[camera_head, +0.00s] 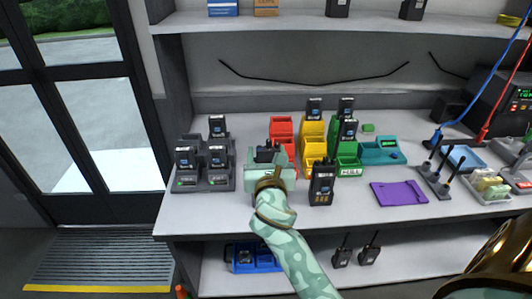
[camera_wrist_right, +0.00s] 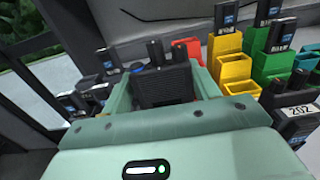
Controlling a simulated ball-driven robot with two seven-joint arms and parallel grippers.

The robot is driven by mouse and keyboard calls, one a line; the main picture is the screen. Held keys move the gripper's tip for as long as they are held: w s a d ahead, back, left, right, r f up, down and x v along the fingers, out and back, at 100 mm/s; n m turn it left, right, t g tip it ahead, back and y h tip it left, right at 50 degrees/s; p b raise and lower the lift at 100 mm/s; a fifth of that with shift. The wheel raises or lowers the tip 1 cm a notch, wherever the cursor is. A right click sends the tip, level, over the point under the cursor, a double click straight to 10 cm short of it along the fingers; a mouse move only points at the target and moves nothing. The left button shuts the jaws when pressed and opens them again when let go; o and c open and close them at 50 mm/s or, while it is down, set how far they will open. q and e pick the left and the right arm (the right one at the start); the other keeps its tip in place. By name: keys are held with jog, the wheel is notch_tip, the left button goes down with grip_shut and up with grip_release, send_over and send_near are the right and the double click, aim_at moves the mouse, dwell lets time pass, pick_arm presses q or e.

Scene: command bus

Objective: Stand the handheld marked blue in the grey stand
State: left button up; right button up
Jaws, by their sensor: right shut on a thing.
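My right gripper (camera_head: 269,172) is shut on a dark handheld (camera_head: 266,153), upright over the front of the worktop. In the right wrist view the handheld (camera_wrist_right: 166,84) sits between the jaws, its two top stubs up; a blue spot shows at its upper left, and I cannot tell whether it is on it. The dark grey stand (camera_head: 204,186) is left of the gripper. It bears handhelds at back right (camera_head: 217,127), front left (camera_head: 186,157) and front right (camera_head: 217,157). No handheld shows at its back left. My left gripper is not in view.
Red (camera_head: 281,127), yellow (camera_head: 308,150) and green (camera_head: 348,171) stands are right of the gripper, several bearing handhelds. A loose handheld (camera_head: 322,185) stands close on its right. A purple mat (camera_head: 399,194) lies further right. Bare worktop shows at the front left.

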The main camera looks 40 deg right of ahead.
jog(key=shift+f, duration=0.3)
dwell(0.6)
jog(key=o, duration=1.2)
jog(key=shift+f, duration=0.1)
